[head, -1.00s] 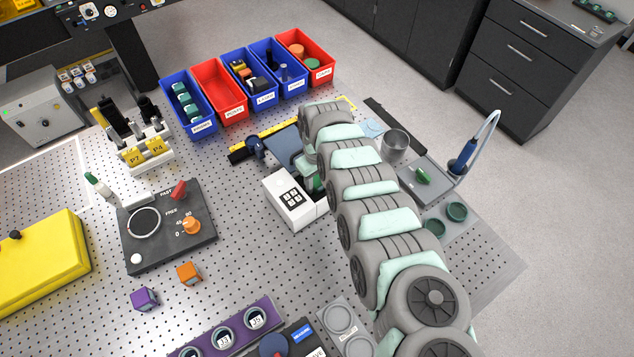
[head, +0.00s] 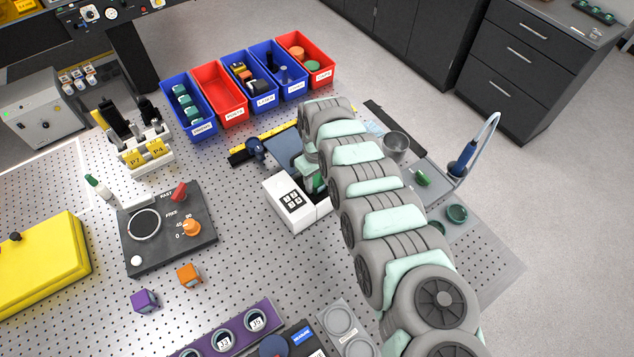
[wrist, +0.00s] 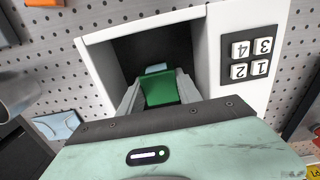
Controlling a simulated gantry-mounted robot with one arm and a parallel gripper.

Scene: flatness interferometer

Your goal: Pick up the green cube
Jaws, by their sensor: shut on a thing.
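The green cube (wrist: 160,92) sits between the two fingers of my gripper (wrist: 157,78) in the wrist view. My gripper is shut on it, with a finger on either side. Both are at the dark opening of a white box (wrist: 98,55) with a keypad numbered 1 to 4 (wrist: 254,57). I cannot tell whether the cube touches the box floor. In the head view the white box (head: 283,212) stands mid-table, and my arm hides most of its opening and the cube.
A grey cup (head: 396,146) and a tray with a green item (head: 422,178) lie right of my arm. Blue and red bins (head: 217,92) stand behind. An orange cube (head: 189,273) and a purple cube (head: 145,300) lie on the perforated table at front left.

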